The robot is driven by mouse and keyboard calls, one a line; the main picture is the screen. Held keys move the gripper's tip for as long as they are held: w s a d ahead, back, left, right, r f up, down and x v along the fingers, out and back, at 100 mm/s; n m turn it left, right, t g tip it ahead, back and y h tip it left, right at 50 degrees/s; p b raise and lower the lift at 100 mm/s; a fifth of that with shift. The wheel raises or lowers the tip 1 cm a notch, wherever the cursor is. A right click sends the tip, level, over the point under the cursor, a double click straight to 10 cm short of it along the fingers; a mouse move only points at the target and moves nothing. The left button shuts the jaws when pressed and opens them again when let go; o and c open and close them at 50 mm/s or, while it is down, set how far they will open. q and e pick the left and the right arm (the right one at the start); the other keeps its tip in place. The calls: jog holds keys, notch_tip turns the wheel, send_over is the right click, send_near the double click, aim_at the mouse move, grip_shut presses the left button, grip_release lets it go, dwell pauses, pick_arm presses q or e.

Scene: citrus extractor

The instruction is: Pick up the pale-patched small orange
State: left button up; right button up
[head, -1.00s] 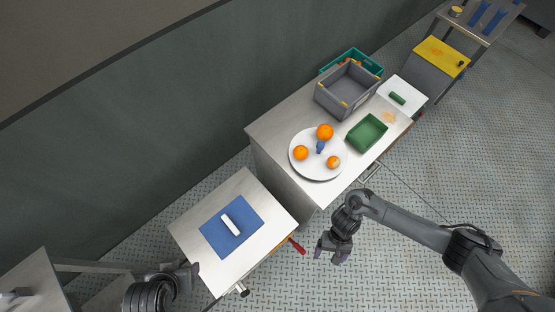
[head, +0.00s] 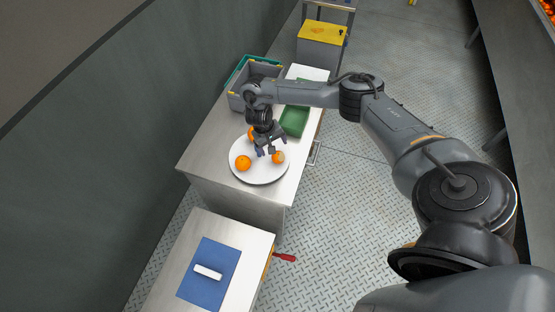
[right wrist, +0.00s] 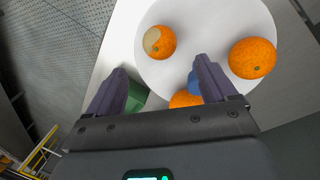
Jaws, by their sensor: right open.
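The pale-patched small orange (head: 278,157) lies on the right part of a round white plate (head: 245,178). In the right wrist view the orange (right wrist: 160,45) shows its pale patch on the left, and lies just beyond and between my fingertips. My right gripper (head: 269,152) is over the plate, beside the orange in the head view. In the right wrist view my gripper (right wrist: 161,66) is open, with nothing between its fingers. I cannot tell its height above the plate. My left gripper is not in view.
Two other oranges (head: 243,163) (head: 252,132) lie on the plate, the second partly hidden by my gripper. A small blue object (right wrist: 194,82) lies close to one finger. A green tray (head: 295,121) and grey crate (head: 238,97) stand behind. A blue mat (head: 208,285) lies on the nearer table.

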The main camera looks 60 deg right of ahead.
aim_at(277, 155)
jog(key=shift+s+a+b+x, duration=0.15)
jog(key=shift+b+x, duration=0.1)
jog(key=shift+x, duration=1.8)
jog(key=shift+s+a+b+x, duration=0.1)
jog(key=shift+a+b+x, duration=0.1)
jog(key=shift+x, duration=1.85)
jog(key=c, duration=1.2)
jog(key=shift+o, duration=0.2)
jog(key=shift+r, duration=0.1)
